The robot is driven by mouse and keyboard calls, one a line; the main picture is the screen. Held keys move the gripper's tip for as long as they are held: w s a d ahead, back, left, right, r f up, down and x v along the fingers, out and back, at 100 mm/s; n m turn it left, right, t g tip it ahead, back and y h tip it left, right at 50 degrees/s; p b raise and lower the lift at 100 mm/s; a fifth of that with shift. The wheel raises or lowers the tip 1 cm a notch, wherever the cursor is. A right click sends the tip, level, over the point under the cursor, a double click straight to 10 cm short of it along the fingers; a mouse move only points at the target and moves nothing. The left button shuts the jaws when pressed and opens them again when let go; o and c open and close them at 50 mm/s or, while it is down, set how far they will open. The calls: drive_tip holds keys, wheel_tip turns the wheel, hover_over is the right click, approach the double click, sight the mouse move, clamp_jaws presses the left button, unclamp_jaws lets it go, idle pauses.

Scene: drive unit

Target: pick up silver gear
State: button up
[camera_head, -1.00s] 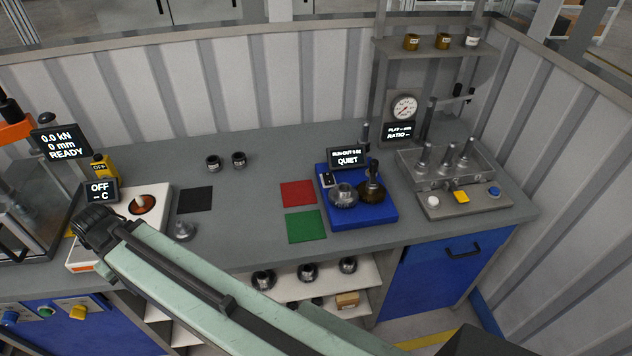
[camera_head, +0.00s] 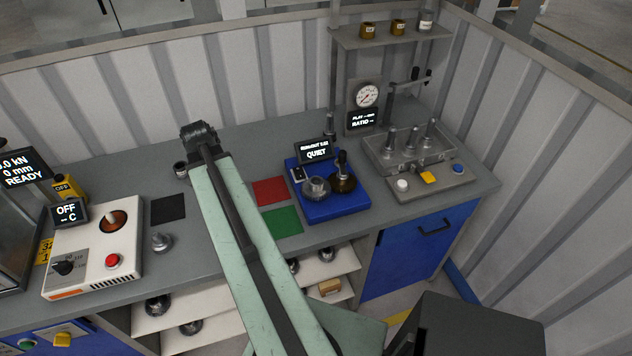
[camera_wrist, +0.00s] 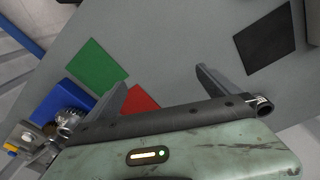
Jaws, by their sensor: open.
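The silver gear (camera_head: 316,189) sits on the blue stand (camera_head: 338,210), left of a dark bronze gear (camera_head: 343,181) with a black knob on top. In the wrist view, a silver toothed part (camera_wrist: 70,116) that looks like this gear shows at the left, on the blue stand (camera_wrist: 72,94). My gripper (camera_wrist: 160,78) is open and empty, its fingers spread over the grey bench near the red mat. The gear lies outside the fingers, to their left. In the head view, my arm's dark end (camera_head: 199,133) is left of the stand; the fingers are hidden.
Red (camera_head: 270,190), green (camera_head: 283,221) and black (camera_head: 168,208) mats lie flat on the bench. A small silver part (camera_head: 161,241) stands near the white heater (camera_head: 95,262). A "QUIET" display (camera_head: 315,151) rises behind the gears. A clear-covered fixture (camera_head: 412,150) stands to the right.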

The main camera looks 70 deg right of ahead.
drive_tip(key=s+d+r+m+p, duration=0.15)
drive_tip(key=s+d+m, duration=0.45)
drive_tip(key=s+d, duration=0.65)
drive_tip(key=r+m, duration=0.1)
drive_tip(key=m, duration=0.3)
hover_over(316, 182)
drive_tip(key=shift+w+a+g, duration=0.3)
drive_tip(key=shift+w+g, duration=0.05)
drive_tip(key=shift+g, duration=0.05)
drive_tip(key=f+b, duration=0.8)
drive_tip(key=shift+s+d, duration=0.3)
drive_tip(key=shift+d, duration=0.05)
drive_tip(key=shift+r+h, duration=0.15)
drive_tip(key=shift+h, duration=0.15)
drive_tip(key=c, duration=1.1)
